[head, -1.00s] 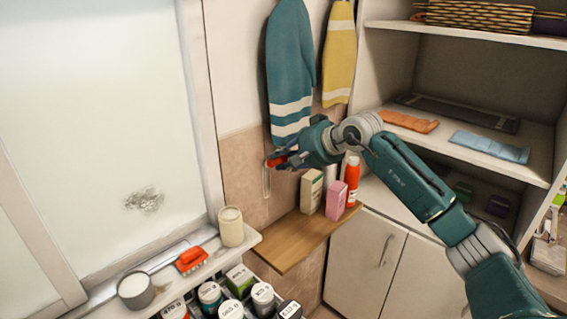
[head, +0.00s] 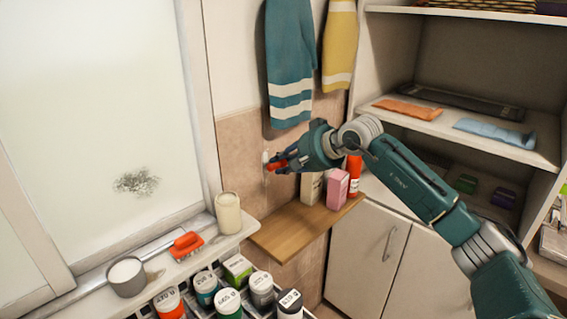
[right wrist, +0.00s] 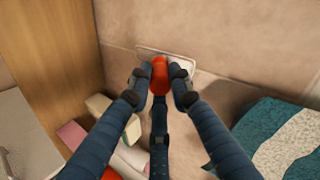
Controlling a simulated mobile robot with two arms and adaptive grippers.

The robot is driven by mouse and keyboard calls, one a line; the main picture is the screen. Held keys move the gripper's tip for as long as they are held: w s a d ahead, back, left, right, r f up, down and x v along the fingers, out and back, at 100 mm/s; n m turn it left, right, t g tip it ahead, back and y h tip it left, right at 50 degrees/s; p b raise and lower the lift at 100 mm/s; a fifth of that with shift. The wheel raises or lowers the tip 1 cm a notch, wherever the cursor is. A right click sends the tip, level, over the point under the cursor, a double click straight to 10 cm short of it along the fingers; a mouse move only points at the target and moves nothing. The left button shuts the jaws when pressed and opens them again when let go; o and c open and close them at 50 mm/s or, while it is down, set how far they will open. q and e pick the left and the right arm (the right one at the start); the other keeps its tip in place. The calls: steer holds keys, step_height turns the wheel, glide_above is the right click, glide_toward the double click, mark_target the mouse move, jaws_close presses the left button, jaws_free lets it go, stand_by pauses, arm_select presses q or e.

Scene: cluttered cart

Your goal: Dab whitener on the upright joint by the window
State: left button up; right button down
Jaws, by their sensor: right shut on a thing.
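My right gripper (head: 280,164) is shut on a red, rounded-end thing (right wrist: 159,75), probably the whitener applicator; its tip points at the wall. The upright joint (head: 265,176) is a pale, narrow vertical strip on the tiled wall, right of the window (head: 95,110). A whitish patch shows at its top, beside the red tip. In the right wrist view the strip (right wrist: 185,62) is a pale-edged outline just behind the red end. I cannot tell whether the tip touches the wall. My left gripper is not in view.
A wooden shelf (head: 285,240) below the gripper holds a pink box (head: 337,188), a cream box and a red bottle (head: 354,177). A teal towel (head: 289,75) hangs just above.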

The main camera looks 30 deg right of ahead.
step_height(320, 180, down, 6)
steer(key=b, duration=0.5)
steer(key=shift+f+b, duration=0.25)
steer(key=shift+b, duration=0.15)
steer(key=s+d+b, duration=0.2)
steer(key=s+b, duration=0.2)
steer(key=s, duration=0.1)
steer(key=shift+s, duration=0.4)
stand_by(0.3)
